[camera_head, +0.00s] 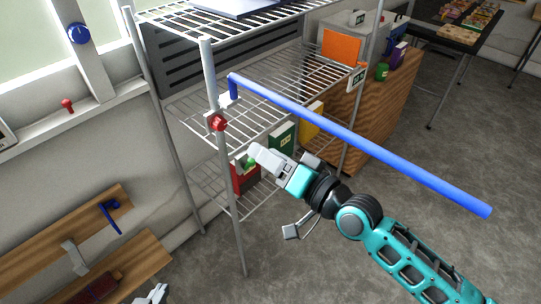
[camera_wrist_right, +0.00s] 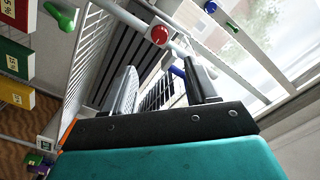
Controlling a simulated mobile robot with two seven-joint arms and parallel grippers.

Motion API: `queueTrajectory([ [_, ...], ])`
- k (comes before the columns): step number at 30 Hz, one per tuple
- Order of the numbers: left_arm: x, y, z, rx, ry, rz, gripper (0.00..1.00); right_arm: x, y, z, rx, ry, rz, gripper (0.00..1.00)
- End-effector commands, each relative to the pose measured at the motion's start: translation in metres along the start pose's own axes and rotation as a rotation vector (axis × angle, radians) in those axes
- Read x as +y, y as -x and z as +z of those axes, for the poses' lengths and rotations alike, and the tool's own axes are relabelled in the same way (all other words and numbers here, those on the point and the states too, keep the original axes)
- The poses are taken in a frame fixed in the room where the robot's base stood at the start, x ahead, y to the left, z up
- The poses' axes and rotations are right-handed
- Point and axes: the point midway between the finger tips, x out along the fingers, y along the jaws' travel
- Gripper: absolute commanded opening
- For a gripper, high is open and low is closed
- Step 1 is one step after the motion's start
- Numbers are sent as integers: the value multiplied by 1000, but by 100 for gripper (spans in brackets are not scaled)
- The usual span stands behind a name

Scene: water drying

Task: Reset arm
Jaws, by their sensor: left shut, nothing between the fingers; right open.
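My right arm comes in from the lower right in the head view. Its gripper (camera_head: 284,157) is open and empty, in front of the wire shelf (camera_head: 268,118). In the right wrist view the two fingers of the right gripper (camera_wrist_right: 163,80) stand apart, with shelf parts behind them. My left gripper (camera_head: 152,295) only just shows at the bottom edge of the head view, near the wooden boards; it is shut and holds nothing. The rest of the left arm is out of view.
A long blue rod (camera_head: 360,144) juts from the shelf post across the space above my right arm. A red knob (camera_head: 218,123) is on that post; it also shows in the right wrist view (camera_wrist_right: 159,35). Wooden boards (camera_head: 70,240) are at lower left. Open floor (camera_head: 440,170) lies right.

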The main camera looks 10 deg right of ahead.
Motion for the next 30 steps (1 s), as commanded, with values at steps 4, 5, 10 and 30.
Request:
queueTrajectory([
  [4,0,0,0,0,0,0,0,0,0,0,1,0,0,58],
  [5,0,0,0,0,0,0,0,0,0,0,1,0,0,58],
  [10,0,0,0,0,0,0,0,0,0,0,1,0,0,58],
  [30,0,0,0,0,0,0,0,131,152,140,-336,593,571,58],
])
